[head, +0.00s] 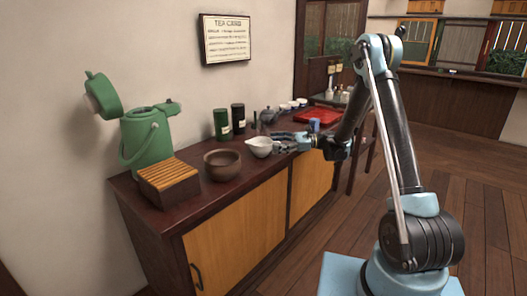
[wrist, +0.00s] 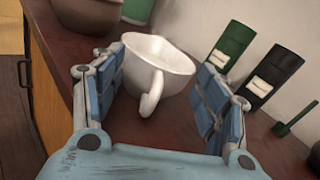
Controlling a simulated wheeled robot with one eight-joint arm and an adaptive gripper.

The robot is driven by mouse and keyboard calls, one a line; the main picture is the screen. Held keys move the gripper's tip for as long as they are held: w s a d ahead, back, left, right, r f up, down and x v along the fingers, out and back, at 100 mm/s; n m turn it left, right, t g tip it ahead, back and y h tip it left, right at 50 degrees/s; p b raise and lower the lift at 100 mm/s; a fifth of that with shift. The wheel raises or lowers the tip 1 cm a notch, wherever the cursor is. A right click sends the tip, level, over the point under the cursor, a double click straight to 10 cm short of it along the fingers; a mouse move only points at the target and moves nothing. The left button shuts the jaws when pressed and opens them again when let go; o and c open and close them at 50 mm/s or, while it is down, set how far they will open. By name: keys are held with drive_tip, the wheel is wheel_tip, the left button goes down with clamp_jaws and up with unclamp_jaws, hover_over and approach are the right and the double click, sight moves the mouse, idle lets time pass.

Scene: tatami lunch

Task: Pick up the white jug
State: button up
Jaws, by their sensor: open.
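The white jug (head: 259,147) stands upright on the dark wooden counter, close to its front edge. In the wrist view the white jug (wrist: 157,62) sits ahead of my gripper, with its handle pointing back towards me. My gripper (head: 282,141) reaches in from the right, just beside the jug in the head view. In the wrist view my open gripper (wrist: 155,90) has its two blue fingers on either side of the handle and the near part of the jug. I cannot tell whether either finger touches it.
A brown bowl (head: 222,165) stands left of the jug. A green canister (head: 222,125) and a black canister (head: 238,118) stand behind it near the wall. A slatted wooden box (head: 168,184) and green pot (head: 148,140) are farther left. A red tray (head: 318,116) lies beyond.

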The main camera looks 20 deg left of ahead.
clamp_jaws()
idle(0.5)
drive_tip(key=shift+r, duration=0.2)
drive_tip(key=shift+r, duration=4.75)
